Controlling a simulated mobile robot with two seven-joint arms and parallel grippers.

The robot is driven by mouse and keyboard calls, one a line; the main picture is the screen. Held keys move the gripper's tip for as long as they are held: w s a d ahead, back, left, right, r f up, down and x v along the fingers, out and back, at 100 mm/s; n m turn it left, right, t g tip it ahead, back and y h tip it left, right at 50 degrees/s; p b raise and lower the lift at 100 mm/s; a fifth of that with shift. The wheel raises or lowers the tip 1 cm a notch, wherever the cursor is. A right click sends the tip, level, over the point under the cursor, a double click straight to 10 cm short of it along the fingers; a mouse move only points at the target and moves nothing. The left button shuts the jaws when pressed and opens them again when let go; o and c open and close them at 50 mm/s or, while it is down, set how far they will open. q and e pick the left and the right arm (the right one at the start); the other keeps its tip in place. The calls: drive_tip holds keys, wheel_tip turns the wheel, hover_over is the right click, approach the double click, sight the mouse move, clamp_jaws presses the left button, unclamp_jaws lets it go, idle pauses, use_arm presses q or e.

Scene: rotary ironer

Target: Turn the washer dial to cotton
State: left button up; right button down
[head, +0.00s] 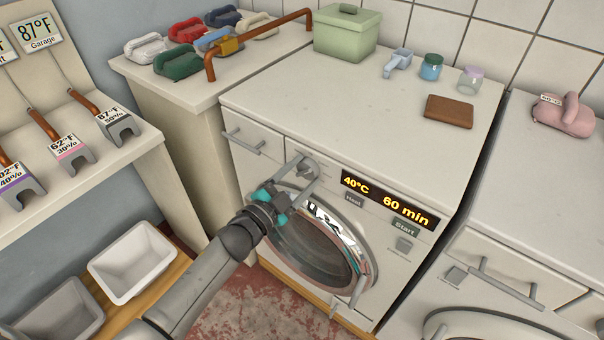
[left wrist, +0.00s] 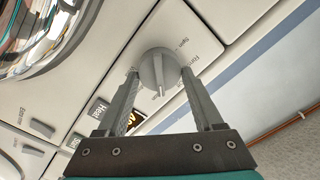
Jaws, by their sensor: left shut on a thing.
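The washer (head: 265,170) is white with a round glass door. Its grey round dial (head: 307,170) is on the upper front panel, left of a lit display (head: 390,199) reading 40°C and 60 min. My left gripper (head: 309,169) reaches up to the dial from below, its fingers shut on it. In the left wrist view, the dial (left wrist: 160,69) sits between the two fingertips of the gripper (left wrist: 160,72), with its pointer ridge visible. My right gripper is not in view.
Heat (head: 354,200) and Start (head: 405,228) labels with buttons are right of the dial. A green box (head: 346,35), jars and a brown wallet (head: 449,111) stand on the washer top.

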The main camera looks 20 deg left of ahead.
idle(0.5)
use_arm(q)
drive_tip(key=o, duration=1.4)
drive_tip(key=shift+c, duration=0.2)
drive_tip(key=shift+s, duration=0.1)
drive_tip(key=p+v, duration=0.1)
drive_tip(key=v, duration=1.4)
